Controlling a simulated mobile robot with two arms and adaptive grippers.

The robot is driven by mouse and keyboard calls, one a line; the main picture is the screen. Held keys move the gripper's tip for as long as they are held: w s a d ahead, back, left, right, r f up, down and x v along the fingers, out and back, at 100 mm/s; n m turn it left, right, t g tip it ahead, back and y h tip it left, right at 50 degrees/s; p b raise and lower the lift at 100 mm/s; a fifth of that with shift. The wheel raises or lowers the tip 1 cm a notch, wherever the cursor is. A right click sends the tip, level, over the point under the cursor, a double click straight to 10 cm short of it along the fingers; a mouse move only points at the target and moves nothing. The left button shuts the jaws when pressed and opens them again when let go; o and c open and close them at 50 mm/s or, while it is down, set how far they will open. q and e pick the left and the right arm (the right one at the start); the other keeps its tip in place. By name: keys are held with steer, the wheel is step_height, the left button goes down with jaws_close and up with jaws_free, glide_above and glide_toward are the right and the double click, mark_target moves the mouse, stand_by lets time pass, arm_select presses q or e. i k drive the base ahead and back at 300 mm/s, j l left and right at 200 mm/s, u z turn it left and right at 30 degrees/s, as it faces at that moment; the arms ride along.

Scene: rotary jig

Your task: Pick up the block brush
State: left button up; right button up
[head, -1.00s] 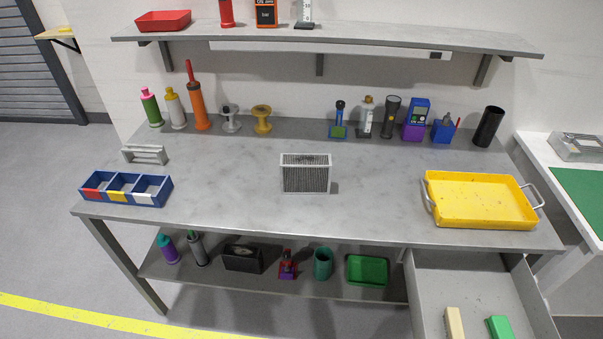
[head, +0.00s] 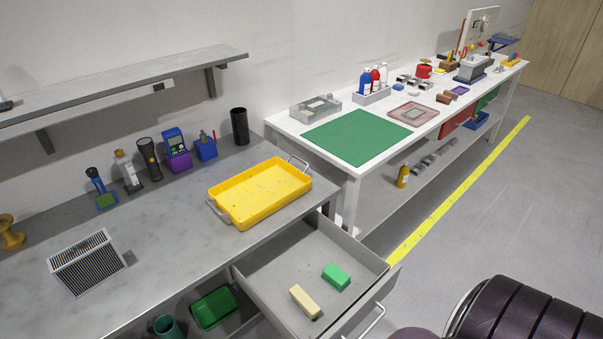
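An open grey drawer (head: 290,256) sticks out from under the grey workbench. Two small blocks lie apart on its floor. One is a pale beige, longish block (head: 305,301), closer to the front left. The other is a green block (head: 336,277), to its right and a little further back. Either could be the block brush; I cannot make out bristles on them at this size. Neither of my grippers shows in the head view.
A yellow tray (head: 262,194) stands on the bench above the drawer. A finned panel (head: 87,264) stands further left. A white bench (head: 290,122) with a green mat (head: 357,136) adjoins at right. A dark ribbed object (head: 520,310) fills the bottom right; floor between is clear.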

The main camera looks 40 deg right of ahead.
mark_target(308, 307)
steer(key=z, duration=1.2)
steer(key=u, duration=0.1)
steer(key=k+l, duration=0.05)
